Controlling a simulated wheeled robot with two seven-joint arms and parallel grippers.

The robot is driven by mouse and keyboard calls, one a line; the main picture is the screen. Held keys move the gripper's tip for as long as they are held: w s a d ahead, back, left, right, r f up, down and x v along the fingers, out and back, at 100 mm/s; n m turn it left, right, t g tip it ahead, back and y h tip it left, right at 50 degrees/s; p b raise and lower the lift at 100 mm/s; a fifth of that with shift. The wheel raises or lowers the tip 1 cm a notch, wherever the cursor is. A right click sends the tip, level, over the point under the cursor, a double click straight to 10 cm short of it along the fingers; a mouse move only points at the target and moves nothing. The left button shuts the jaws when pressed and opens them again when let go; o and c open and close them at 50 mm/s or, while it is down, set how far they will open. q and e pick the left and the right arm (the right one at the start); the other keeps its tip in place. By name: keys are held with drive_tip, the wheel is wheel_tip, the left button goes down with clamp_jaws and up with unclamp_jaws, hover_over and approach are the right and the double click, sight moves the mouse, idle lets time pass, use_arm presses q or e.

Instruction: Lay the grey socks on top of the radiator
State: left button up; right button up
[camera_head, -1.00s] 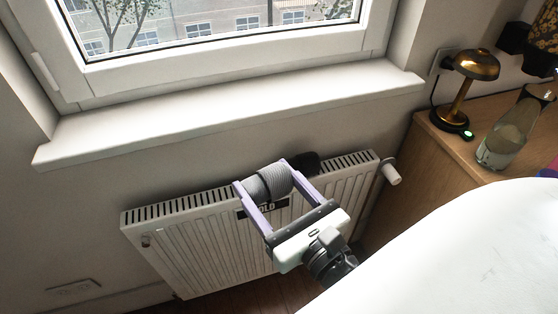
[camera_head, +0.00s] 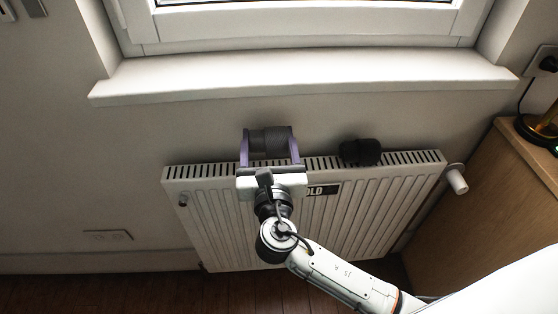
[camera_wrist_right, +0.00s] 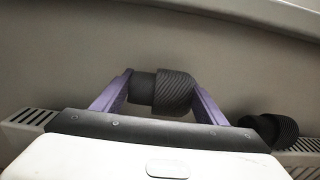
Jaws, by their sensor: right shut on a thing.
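The rolled grey socks (camera_head: 271,140) are between the purple fingers of my right gripper (camera_head: 269,144), which is shut on them. The pair also shows in the right wrist view (camera_wrist_right: 172,91), with its ribbed part toward the right finger. The white radiator (camera_head: 365,215) is under the window, with a slotted grille on top. The held socks appear over the left-middle part of the grille, near the wall. I cannot tell whether they touch the radiator. My left gripper is out of view.
A rolled black pair of socks (camera_head: 360,151) lies on the grille right of my gripper. The window sill (camera_head: 300,76) juts out above the radiator. A valve knob (camera_head: 457,180) and a wooden cabinet (camera_head: 480,190) are on the right. The grille's left end is free.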

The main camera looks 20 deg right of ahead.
drive_tip(key=shift+f+b, duration=0.65)
drive_tip(key=shift+f, duration=1.95)
drive_tip(key=shift+f, duration=0.2)
drive_tip(key=o, duration=1.1)
drive_tip(key=shift+c, duration=0.2)
drive_tip(key=shift+r, duration=0.15)
